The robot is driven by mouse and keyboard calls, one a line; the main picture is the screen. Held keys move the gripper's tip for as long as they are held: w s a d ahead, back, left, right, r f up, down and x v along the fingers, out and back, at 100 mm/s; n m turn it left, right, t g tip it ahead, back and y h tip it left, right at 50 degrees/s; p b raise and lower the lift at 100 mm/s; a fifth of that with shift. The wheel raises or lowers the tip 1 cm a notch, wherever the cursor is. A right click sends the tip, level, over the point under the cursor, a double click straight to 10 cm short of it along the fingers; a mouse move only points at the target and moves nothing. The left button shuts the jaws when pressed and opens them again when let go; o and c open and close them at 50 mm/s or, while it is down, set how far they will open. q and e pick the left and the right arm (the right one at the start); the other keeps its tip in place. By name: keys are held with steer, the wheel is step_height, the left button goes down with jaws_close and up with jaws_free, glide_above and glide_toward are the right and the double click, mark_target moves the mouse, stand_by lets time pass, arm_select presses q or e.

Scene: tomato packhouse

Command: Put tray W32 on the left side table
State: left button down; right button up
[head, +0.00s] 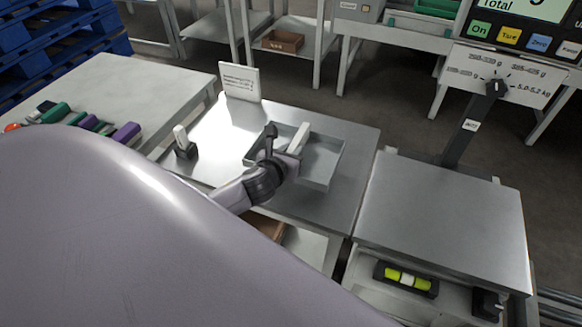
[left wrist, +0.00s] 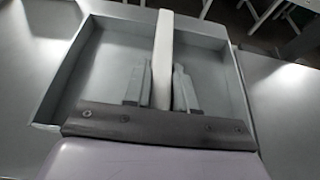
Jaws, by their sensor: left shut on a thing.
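A shallow grey tray (head: 324,170) with a pale upright bar (head: 299,137) across its middle is over the metal table (head: 352,140) in the centre of the head view. My left gripper (head: 286,155) is shut on the tray's bar. The left wrist view shows the tray's rim (left wrist: 232,85) and the bar (left wrist: 163,45) between the two fingers. No W32 mark is readable on the tray. Whether it rests on the metal or hangs just above, I cannot tell. A pale table (head: 150,88) stands at the left. My right gripper is not in view.
Green, purple and other small items (head: 90,122) lie along the near part of the left table. A small dark block with a white top (head: 184,145) and a lettered card (head: 240,82) stand left of the tray. A bare scale platform (head: 440,212) is at the right.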

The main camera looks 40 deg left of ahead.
arm_select(q)
steer(key=shift+f+b, duration=0.8)
steer(key=shift+f, duration=1.5)
steer(key=shift+f, duration=0.15)
steer(key=c, duration=0.9)
jaws_free()
